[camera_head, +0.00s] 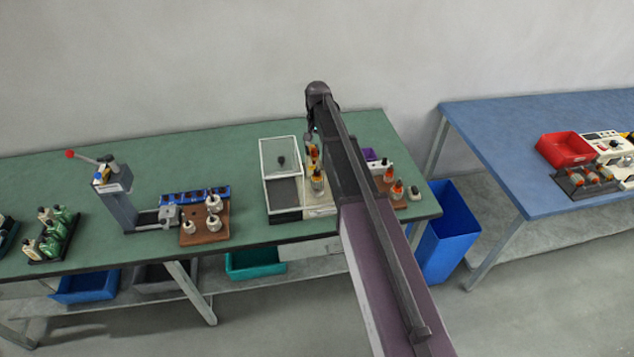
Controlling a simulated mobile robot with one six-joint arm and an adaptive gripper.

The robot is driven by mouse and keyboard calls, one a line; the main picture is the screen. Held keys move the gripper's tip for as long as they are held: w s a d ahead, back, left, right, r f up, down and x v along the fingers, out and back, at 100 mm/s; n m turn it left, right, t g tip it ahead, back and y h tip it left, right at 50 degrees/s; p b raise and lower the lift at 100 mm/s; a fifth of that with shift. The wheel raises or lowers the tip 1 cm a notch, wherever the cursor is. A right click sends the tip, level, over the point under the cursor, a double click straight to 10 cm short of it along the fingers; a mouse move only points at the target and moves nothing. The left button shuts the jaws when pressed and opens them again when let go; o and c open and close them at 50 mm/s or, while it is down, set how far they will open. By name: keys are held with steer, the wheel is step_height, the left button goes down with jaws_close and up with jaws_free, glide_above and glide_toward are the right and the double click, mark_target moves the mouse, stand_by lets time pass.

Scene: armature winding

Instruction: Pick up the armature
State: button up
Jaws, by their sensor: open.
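Several small parts that look like armatures, with orange tops and pale bodies, stand near the right end of the green table; one is this armature (397,190). Another part of grey and orange (317,182) stands in the machine with the clear cover (281,158), left of my arm. My arm reaches over the table from the lower right and hides part of this area. My gripper (311,134) shows only as a small dark end beyond the arm, above the machine. It is open, and nothing shows in it. Its fingertips are too small to make out.
A brown block (205,232) with pale metal parts and a press with a red-knobbed lever (118,195) stand left on the green table (60,175). A blue bin (448,235) stands between it and the blue table (500,135). The green table's back left is clear.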

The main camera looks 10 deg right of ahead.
mark_target(317, 170)
steer(key=shift+f+b, duration=3.6)
steer(key=shift+f, duration=0.3)
steer(key=shift+a+f+b, duration=0.15)
steer(key=shift+f+b, duration=2.4)
steer(key=shift+b, duration=0.05)
jaws_close()
